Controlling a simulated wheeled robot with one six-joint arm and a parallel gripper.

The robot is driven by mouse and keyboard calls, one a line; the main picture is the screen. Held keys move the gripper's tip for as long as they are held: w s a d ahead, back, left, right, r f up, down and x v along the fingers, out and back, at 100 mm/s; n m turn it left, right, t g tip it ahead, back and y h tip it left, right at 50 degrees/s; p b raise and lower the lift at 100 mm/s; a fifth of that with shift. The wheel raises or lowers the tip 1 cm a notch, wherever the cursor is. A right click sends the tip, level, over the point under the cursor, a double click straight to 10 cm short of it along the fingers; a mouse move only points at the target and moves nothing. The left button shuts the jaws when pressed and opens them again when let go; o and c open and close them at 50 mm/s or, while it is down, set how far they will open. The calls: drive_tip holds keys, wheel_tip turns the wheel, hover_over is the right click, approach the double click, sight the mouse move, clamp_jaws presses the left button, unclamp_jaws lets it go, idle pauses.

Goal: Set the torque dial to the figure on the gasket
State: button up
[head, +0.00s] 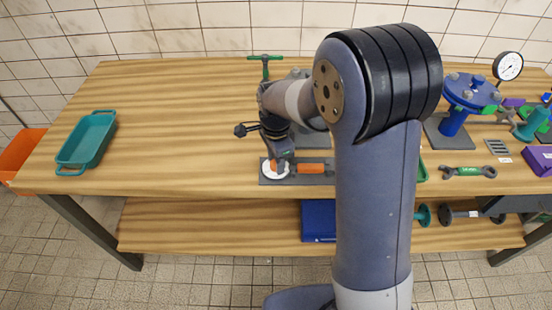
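A white round dial (267,171) lies on a dark plate (313,179) at the front edge of the bench, with an orange bar (312,168) to its right. It looks like the torque dial, but its figures are too small to read. My gripper (277,166) points down at the dial and covers part of it. I cannot tell whether the fingers are open, shut or touching it. I cannot pick out a gasket or its figure. A blue flanged fitting (457,108) with bolts stands at the right. My arm hides the bench's middle.
A teal tray (68,160) is at the left, beside wide clear bench. A green-handled clamp (265,62) stands behind my gripper. A gauge (508,66), wrench (467,171) and purple box (540,158) are at the right. A blue box (318,220) is on the lower shelf.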

drive_tip(key=shift+o, duration=1.4)
wheel_tip(320, 180, up, 11)
drive_tip(key=shift+f, duration=0.15)
wheel_tip(320, 180, down, 11)
drive_tip(key=shift+r, duration=0.2)
drive_tip(key=shift+f, duration=0.1)
